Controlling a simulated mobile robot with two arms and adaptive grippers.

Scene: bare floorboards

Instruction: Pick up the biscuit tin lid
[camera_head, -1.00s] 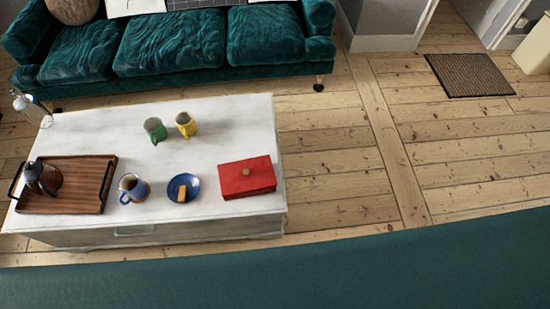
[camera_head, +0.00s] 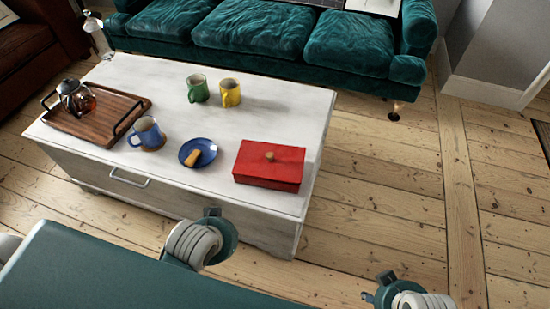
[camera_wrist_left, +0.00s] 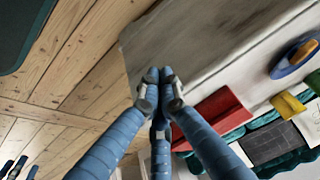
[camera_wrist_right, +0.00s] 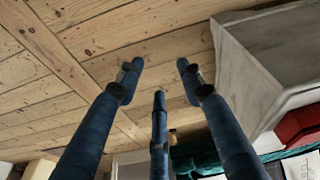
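The red biscuit tin lid (camera_head: 285,162) has a small light-brown knob and sits level on the red tin (camera_head: 265,183), near the right end of the white table (camera_head: 240,130). Red tin surfaces also show in the left wrist view (camera_wrist_left: 222,112) and right wrist view (camera_wrist_right: 297,122). My left gripper (camera_wrist_left: 160,76) has its two paired fingertips together, with the third finger close below; it is empty and apart from the tin. My right gripper (camera_wrist_right: 160,68) has its fingers spread and empty, over the floor beside the table. Arm parts show low in the head view, with fingers mostly hidden.
A blue plate (camera_head: 205,145) with a biscuit lies left of the tin. A blue mug (camera_head: 146,132), green mug (camera_head: 198,88), yellow mug (camera_head: 230,93) and wooden tray (camera_head: 95,122) with a coffee press share the table. A green sofa (camera_head: 260,32) stands behind. Floor right is clear.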

